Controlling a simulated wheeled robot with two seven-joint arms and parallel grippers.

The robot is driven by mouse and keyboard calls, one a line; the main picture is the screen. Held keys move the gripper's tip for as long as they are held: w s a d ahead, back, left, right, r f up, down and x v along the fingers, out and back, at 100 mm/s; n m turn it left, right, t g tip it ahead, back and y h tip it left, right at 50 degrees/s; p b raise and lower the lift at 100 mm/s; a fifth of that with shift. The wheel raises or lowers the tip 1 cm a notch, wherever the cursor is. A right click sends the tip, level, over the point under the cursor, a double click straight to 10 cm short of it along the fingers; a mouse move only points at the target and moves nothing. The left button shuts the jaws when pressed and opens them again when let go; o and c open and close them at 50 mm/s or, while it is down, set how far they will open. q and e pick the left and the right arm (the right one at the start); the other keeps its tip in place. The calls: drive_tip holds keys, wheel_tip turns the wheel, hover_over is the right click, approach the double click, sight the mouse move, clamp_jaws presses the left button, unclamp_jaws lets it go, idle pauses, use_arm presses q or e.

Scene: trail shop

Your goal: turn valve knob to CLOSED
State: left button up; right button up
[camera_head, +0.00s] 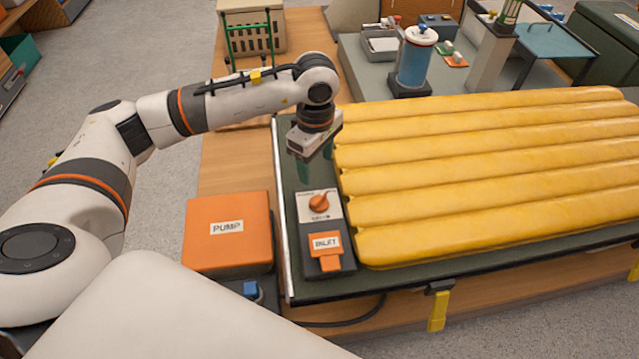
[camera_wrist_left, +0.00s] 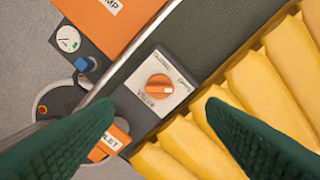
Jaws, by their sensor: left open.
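The orange valve knob (camera_head: 319,202) sits on a light plate on a dark block at the left end of the yellow air mattress (camera_head: 480,170). In the left wrist view the knob (camera_wrist_left: 159,86) lies ahead of and between my fingers, with a white mark on its right side. Lettering rings the plate, too small to read surely. An orange inlet tab (camera_head: 327,248) is just in front of the knob. My left gripper (camera_head: 303,172) is open and empty, above and slightly behind the knob, apart from it. Its green fingers also show in the left wrist view (camera_wrist_left: 145,118). My right gripper is not in view.
An orange pump box (camera_head: 228,230) stands left of the valve block, with a gauge (camera_wrist_left: 68,40) and a blue fitting (camera_head: 252,290). A blue cylinder (camera_head: 416,58) and a crate (camera_head: 250,30) stand farther back. Bare wood (camera_head: 232,165) lies left of the mat.

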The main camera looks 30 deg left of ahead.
sight(317, 197)
use_arm(q)
wheel_tip(317, 197, down, 10)
drive_tip(key=shift+s+r+b, duration=0.1)
drive_tip(key=shift+r+b, duration=0.05)
drive_tip(key=shift+b, duration=0.5)
drive_tip(key=shift+d+f, duration=0.1)
drive_tip(key=shift+f, duration=0.6)
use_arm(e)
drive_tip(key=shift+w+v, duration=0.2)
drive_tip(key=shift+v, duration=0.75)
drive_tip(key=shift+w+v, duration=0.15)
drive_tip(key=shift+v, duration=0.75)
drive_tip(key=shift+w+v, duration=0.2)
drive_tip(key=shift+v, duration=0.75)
use_arm(q)
drive_tip(key=shift+c, duration=0.2)
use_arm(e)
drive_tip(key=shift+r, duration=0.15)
use_arm(q)
drive_tip(key=c, duration=0.9)
drive_tip(key=shift+c, duration=0.2)
